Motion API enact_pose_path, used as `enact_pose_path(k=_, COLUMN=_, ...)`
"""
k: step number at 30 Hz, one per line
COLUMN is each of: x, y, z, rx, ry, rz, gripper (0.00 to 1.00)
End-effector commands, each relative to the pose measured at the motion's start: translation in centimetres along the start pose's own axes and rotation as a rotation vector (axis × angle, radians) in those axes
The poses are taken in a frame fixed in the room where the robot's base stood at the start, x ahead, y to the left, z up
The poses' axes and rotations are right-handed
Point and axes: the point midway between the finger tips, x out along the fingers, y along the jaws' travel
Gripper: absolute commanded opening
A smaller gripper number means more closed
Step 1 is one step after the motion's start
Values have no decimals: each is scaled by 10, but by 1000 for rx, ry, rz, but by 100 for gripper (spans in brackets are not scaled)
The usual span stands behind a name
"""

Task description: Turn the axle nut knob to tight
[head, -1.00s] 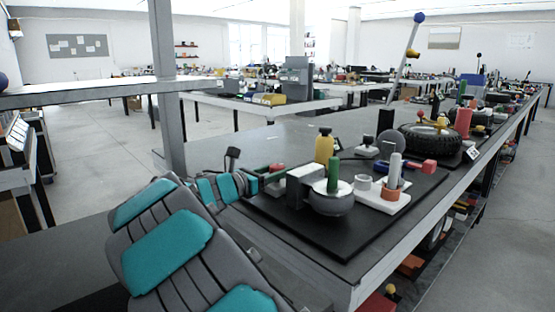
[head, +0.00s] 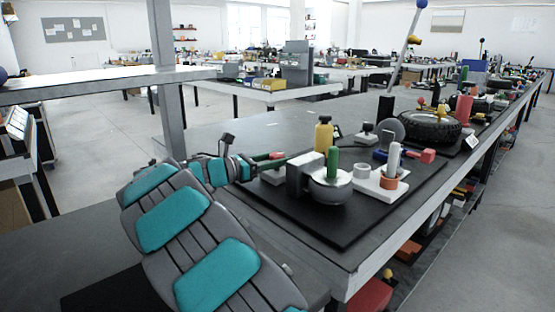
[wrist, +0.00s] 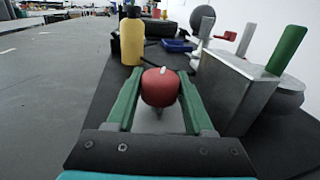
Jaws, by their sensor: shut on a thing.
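A red round knob (wrist: 160,88) with a pale mark on top stands on a grey base in the wrist view. I take it to be the axle nut knob; no label is readable. My gripper (wrist: 160,96) has its two green fingers on either side of the knob, shut on it. In the head view my gripper (head: 272,160) is at the left edge of the black board, and the knob is mostly hidden by the fingers there. The pale mark points roughly away from the wrist camera, slightly right.
Right of the knob stands a grey block (wrist: 220,88) with a green-handled round part (head: 330,188). A yellow bottle (head: 323,135) is behind. The grey bench (wrist: 60,110) left of the board is clear.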

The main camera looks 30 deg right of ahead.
Motion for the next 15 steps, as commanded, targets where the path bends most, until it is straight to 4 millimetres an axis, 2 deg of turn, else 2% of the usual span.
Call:
enact_pose_path(k=1, x=-1, y=1, z=2, rx=1, ry=-3, rz=3, gripper=0)
enact_pose_path(k=2, x=-1, y=1, z=2, rx=1, ry=-3, rz=3, gripper=53)
enact_pose_path(k=3, x=-1, y=1, z=2, rx=1, ry=-3, rz=3, gripper=58)
enact_pose_path(k=5, x=-1, y=0, z=2, rx=1, ry=-3, rz=3, gripper=64)
enact_pose_path(k=15, x=-3, y=0, z=0, rx=0, ry=-1, rz=2, gripper=64)
